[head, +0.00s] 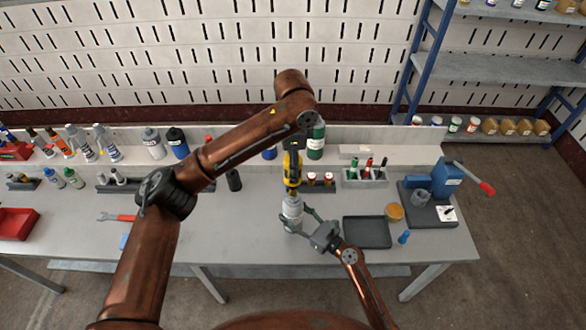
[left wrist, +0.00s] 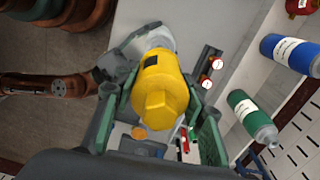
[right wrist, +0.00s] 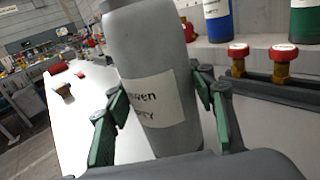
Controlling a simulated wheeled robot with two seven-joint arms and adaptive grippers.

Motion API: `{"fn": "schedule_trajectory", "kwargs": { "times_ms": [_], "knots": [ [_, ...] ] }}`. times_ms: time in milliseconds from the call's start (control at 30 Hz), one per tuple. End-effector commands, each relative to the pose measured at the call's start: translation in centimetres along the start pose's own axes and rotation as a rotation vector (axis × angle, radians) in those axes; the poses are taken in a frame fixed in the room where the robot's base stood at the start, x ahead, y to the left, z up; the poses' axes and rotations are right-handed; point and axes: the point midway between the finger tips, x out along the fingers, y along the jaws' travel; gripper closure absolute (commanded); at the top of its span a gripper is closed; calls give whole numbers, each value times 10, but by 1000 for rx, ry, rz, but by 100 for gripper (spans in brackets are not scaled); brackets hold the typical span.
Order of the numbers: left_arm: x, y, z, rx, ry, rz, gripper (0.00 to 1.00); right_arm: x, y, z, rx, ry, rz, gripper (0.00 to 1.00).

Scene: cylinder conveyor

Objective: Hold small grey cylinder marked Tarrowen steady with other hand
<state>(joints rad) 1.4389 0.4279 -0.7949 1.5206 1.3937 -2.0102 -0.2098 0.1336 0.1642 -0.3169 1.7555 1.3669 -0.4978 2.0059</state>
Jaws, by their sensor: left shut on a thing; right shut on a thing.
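My left gripper (left wrist: 160,110) is shut on a yellow piece (left wrist: 160,88) with a faceted end. In the head view the yellow piece (head: 292,168) is directly above the grey cylinder's top. Whether the two touch I cannot tell. The cylinder is partly hidden behind the yellow piece in the left wrist view (left wrist: 158,38).
A dark tray (head: 367,233) lies right of my right gripper, near an amber round item (head: 394,211) and a blue press-like device (head: 446,180). The bench left of the cylinder is mostly clear.

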Motion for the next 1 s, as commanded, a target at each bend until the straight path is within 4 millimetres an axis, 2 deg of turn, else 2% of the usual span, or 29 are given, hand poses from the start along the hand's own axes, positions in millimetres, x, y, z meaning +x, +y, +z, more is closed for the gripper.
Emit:
{"fn": "schedule_trajectory", "kwargs": {
  "times_ms": [367, 600, 1000],
  "knots": [
    [-11, -1, 0, -1, 0, -2, 100, 0, 0, 0, 0, 0, 0, 79],
    [-28, 0, 0, 0, 0, -3, 100, 0, 0, 0, 0, 0, 0, 79],
    [-45, -1, 0, -1, 1, -2, 100, 0, 0, 0, 0, 0, 0, 79]
  ]
}}
